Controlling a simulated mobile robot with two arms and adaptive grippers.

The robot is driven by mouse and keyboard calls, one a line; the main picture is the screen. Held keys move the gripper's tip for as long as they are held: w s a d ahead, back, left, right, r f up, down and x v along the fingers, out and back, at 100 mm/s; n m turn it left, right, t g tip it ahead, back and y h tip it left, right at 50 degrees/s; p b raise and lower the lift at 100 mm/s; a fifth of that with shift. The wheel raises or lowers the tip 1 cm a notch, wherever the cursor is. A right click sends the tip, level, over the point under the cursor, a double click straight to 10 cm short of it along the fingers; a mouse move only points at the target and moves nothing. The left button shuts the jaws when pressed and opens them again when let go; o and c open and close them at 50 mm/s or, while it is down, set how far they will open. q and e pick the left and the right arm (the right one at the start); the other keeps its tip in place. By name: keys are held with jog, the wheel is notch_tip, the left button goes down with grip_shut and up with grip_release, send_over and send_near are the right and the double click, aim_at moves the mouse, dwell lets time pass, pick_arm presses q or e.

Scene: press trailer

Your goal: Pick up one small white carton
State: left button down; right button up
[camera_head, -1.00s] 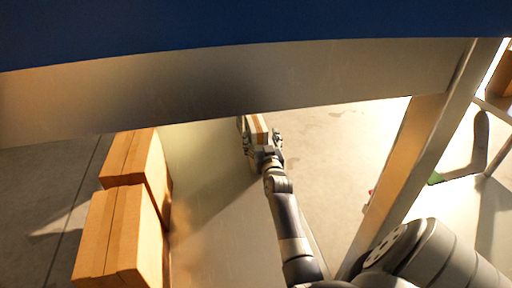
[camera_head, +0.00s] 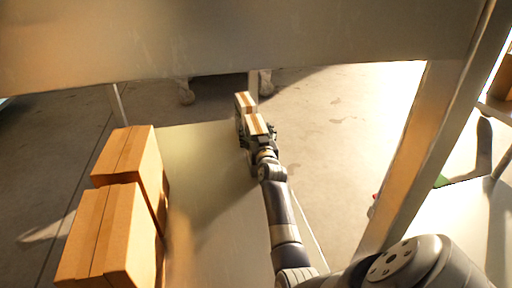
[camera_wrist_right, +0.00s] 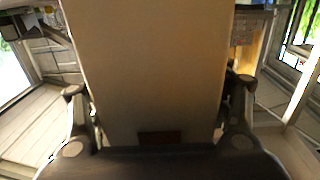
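A small whitish carton (camera_head: 255,124) with a tan strip along its top stands at the far end of a pale surface in the head view. My right gripper (camera_head: 258,132) has its fingers along both sides of it. In the right wrist view the carton (camera_wrist_right: 150,70) fills the middle, and the finger pads lie close against its left and right sides, seemingly touching. A second similar carton (camera_head: 244,101) stands just behind the first. The carton's lower part is hidden by the gripper. My left gripper is not in view.
Two large brown boxes (camera_head: 128,152) (camera_head: 110,235) stand at the left of the pale surface (camera_head: 205,170). A wide beam (camera_head: 230,40) crosses the top of the head view, and a slanted post (camera_head: 415,150) stands right of my arm. Concrete floor lies beyond.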

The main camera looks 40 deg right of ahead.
jog(key=c, duration=1.4)
jog(key=shift+r, duration=0.2)
grip_shut()
jog(key=shift+r, duration=0.15)
